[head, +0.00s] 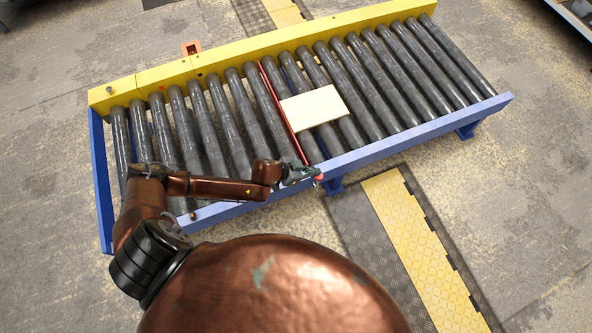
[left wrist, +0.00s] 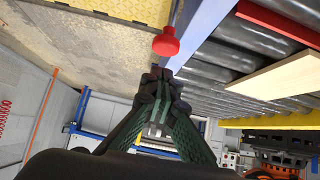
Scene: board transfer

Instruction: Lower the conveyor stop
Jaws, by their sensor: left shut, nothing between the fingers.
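The conveyor stop is a thin red bar (head: 283,110) running across the rollers; its end also shows in the left wrist view (left wrist: 278,22), standing above them. A pale flat board (head: 316,106) lies on the rollers just right of the bar; it also shows in the left wrist view (left wrist: 284,79). A red knob (head: 319,178) sits at the near blue side rail; it is plain in the left wrist view (left wrist: 166,42). My left gripper (head: 309,172) is shut and empty, its fingertips (left wrist: 160,76) close to the knob. Contact with the knob cannot be told. My right gripper is out of view.
The roller conveyor has a blue near rail (head: 420,133) and a yellow far rail (head: 330,27). A yellow and dark floor strip (head: 405,225) runs out from the near side. The rollers left of the bar are clear.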

